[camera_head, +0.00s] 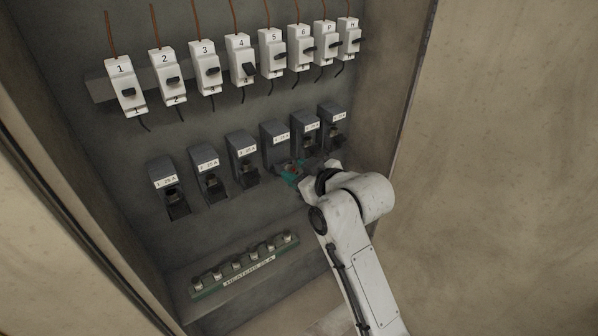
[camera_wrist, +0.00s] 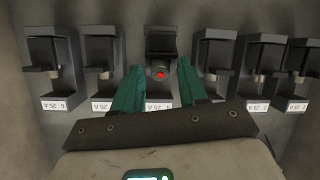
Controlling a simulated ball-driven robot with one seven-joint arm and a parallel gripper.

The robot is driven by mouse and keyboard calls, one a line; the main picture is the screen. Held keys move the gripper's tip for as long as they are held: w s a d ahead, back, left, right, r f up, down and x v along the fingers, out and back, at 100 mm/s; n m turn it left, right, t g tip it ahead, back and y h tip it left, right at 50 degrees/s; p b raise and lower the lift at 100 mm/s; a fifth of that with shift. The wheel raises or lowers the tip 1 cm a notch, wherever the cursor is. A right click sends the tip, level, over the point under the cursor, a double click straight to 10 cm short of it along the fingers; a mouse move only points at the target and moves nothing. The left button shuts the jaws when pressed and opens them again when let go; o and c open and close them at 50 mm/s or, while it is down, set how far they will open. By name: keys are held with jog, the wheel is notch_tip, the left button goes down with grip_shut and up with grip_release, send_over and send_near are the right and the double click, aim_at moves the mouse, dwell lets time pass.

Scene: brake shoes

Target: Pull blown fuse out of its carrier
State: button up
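The blown fuse (camera_wrist: 160,74) shows as a glowing red spot on a round end, seated in the fourth dark fuse carrier (camera_head: 276,143). That carrier also shows in the wrist view (camera_wrist: 160,44), third from the left, where labels appear upside down. My gripper (camera_head: 290,173) has teal fingers and is at this carrier in the head view. In the wrist view my gripper (camera_wrist: 158,73) is open, one finger on each side of the fuse with gaps between. It holds nothing. The lower part of the carrier is partly hidden by my gripper.
Several other labelled carriers, such as the neighbouring one (camera_head: 242,150), stand close on both sides. A row of white breakers (camera_head: 205,70) is above. A green strip of spare fuses (camera_head: 250,268) labelled as 25 A lies below. The cabinet's right wall (camera_head: 400,100) is near my arm.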

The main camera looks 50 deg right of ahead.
aim_at(293, 169)
grip_shut()
jog(key=shift+s+a+r+p, duration=0.1)
jog(key=shift+s+r+p, duration=0.15)
jog(key=shift+s+p, duration=0.1)
jog(key=shift+s+a+r, duration=0.1)
jog(key=shift+s, duration=0.2)
jog(key=shift+s+a+r+p, duration=0.1)
jog(key=shift+s+r+p, duration=0.15)
jog(key=shift+p, duration=0.15)
jog(key=shift+s+r, duration=0.1)
jog(key=shift+s, duration=0.2)
jog(key=shift+s+a+r+p, duration=0.15)
jog(key=shift+s+p, duration=0.15)
jog(key=shift+p, duration=0.1)
jog(key=shift+s+a+r, duration=0.1)
jog(key=shift+s+r, duration=0.05)
jog(key=shift+s, duration=0.2)
